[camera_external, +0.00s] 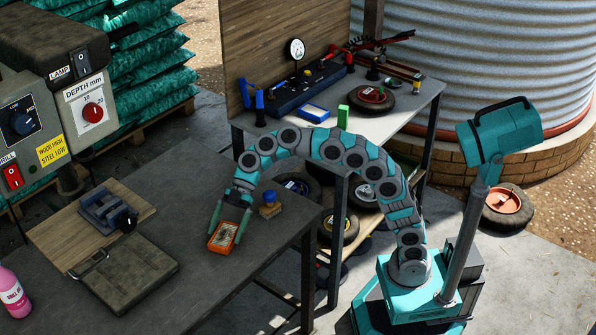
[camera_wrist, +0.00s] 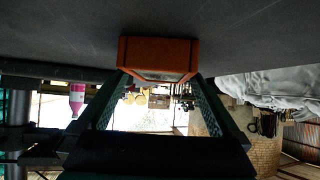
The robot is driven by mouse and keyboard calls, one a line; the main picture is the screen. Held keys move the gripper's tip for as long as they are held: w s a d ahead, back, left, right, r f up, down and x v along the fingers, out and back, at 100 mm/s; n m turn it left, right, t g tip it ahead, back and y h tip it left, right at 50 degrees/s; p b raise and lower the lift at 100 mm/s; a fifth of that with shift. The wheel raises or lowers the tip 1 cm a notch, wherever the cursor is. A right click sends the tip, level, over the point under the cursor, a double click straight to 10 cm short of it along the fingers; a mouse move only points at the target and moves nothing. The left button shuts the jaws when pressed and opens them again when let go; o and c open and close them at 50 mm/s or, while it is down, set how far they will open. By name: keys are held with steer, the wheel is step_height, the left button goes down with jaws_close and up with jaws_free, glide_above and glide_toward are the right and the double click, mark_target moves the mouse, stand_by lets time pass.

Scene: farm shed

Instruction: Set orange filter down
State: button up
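The orange filter (camera_external: 222,238), a small box with an orange frame and a paler face, is at the grey workbench top (camera_external: 178,200), near its right part. My gripper (camera_external: 228,222) reaches down to it with one finger on each side. In the wrist view the filter (camera_wrist: 158,52) lies between the tips of my gripper (camera_wrist: 160,76), and both tips meet its sides. The dark bench surface is close to it in that view. Whether its underside fully rests on the bench is hard to tell.
A blue-grey vice (camera_external: 108,212) on a board, a dark flat case (camera_external: 120,272) and a pink bottle (camera_external: 12,293) are to the left. Bare bench lies between the case and filter.

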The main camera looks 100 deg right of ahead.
steer(key=shift+r, duration=0.1)
steer(key=shift+r, duration=0.15)
steer(key=v, duration=1.2)
steer(key=s+a, duration=0.3)
steer(key=s+a+f+m+g+h, duration=0.1)
steer(key=s+a, duration=0.2)
steer(key=s+a+m, duration=0.1)
steer(key=s+a, duration=0.2)
steer(key=shift+s+a+f+g+h+p, duration=0.2)
steer(key=shift+s+a+g+h+p, duration=0.1)
steer(key=shift+g+p, duration=0.1)
steer(key=s+a+f+m+h, duration=0.2)
steer(key=s+a+f, duration=0.15)
steer(key=s, duration=0.45)
steer(key=s+d+f+m+g+h+p, duration=0.1)
steer(key=s+d+f+m+g+h, duration=0.1)
steer(key=s+f, duration=0.7)
steer(key=s+d+f+m+g+h, duration=0.3)
steer(key=s+d+f+m, duration=0.2)
steer(key=s, duration=1.2)
step_height(320, 180, down, 5)
steer(key=d, duration=0.2)
steer(key=shift+d+r+m+g+h+p, duration=0.2)
steer(key=shift+d+m+g+h+p, duration=0.1)
steer(key=shift+d+h+p, duration=0.1)
